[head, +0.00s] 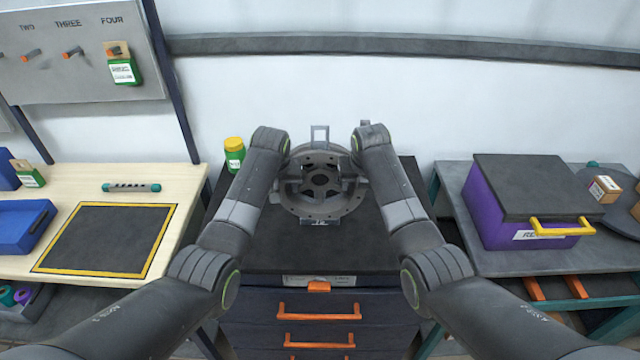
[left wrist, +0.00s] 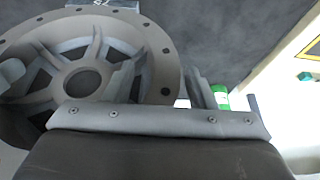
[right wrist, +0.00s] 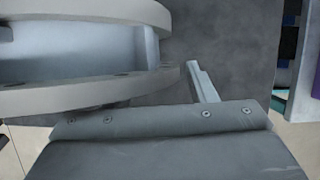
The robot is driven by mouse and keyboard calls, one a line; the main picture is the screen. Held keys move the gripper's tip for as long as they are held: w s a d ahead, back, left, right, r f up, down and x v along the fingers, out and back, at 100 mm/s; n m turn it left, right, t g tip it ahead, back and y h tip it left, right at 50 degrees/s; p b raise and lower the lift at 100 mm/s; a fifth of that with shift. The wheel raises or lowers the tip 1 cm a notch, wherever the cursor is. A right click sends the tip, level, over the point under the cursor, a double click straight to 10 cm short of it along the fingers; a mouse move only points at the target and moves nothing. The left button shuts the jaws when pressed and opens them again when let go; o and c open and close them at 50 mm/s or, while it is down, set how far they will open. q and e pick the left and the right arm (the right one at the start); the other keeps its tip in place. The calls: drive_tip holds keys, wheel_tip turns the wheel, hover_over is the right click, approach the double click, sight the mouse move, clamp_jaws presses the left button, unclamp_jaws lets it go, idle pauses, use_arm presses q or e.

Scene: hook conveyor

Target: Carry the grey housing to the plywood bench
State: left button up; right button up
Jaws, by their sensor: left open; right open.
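The grey housing (head: 322,207) is a round, flanged casting with a spoked hub. It sits on the dark top of a drawer cabinet in the middle of the head view. My left gripper (head: 291,184) is open at its left side, and my right gripper (head: 352,182) is open at its right side. The housing fills the left of the left wrist view (left wrist: 160,60) and the upper left of the right wrist view (right wrist: 100,98). Some fingertips are hidden by it, so contact is unclear. The plywood bench (head: 190,182) stands at the left.
A black mat with a yellow border (head: 100,240) lies bare on the bench. A blue bin (head: 22,225) and a teal-ended tool (head: 132,187) are near it. A green jar (head: 234,155) stands behind my left arm. A purple box (head: 500,215) is on the right table.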

use_arm(q)
drive_tip(key=shift+f, duration=0.1)
use_arm(e)
drive_tip(key=shift+f, duration=0.1)
use_arm(q)
clamp_jaws()
use_arm(e)
clamp_jaws()
drive_tip(key=shift+w+a, duration=0.1)
idle(1.0)
